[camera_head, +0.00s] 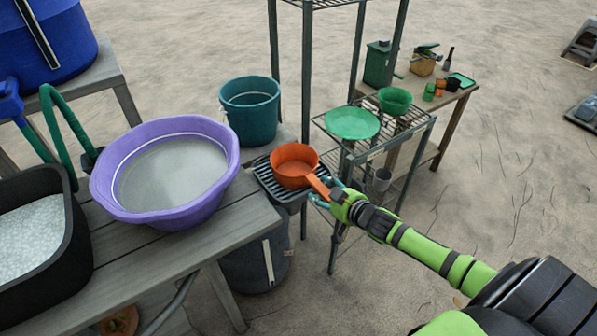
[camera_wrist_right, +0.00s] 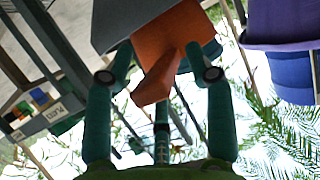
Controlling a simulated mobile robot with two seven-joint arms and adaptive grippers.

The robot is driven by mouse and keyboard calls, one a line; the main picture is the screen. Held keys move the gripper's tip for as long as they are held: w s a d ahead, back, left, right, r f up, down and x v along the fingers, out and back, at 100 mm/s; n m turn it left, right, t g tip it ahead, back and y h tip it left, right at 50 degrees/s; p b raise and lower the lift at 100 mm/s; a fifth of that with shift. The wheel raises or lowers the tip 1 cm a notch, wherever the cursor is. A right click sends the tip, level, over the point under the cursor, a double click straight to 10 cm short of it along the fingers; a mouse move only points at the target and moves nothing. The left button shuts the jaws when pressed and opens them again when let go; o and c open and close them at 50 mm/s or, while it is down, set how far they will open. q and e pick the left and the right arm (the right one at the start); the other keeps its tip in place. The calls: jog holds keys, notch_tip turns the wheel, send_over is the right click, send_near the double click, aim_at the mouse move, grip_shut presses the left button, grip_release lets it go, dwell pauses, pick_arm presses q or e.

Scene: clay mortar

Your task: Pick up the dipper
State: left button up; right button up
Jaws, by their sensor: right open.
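The orange dipper (camera_head: 293,167) sits upright on a dark slatted stand, its handle pointing right and toward me. My right gripper (camera_head: 329,192) is open at the end of this handle. My left gripper is in neither view.
A purple basin (camera_head: 215,185) stands on the wooden table (camera_head: 235,215) left of the dipper. A teal bucket (camera_head: 250,125) is behind it. A wire rack (camera_head: 420,122) with a green plate (camera_head: 352,123) stands close on the right. Open sandy floor lies to the right.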

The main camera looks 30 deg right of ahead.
jog(key=shift+w, duration=0.65)
jog(key=shift+w+a+f, duration=0.1)
jog(key=shift+w+f, duration=0.15)
jog(key=shift+w, duration=0.1)
grip_shut()
jog(key=shift+s, duration=0.1)
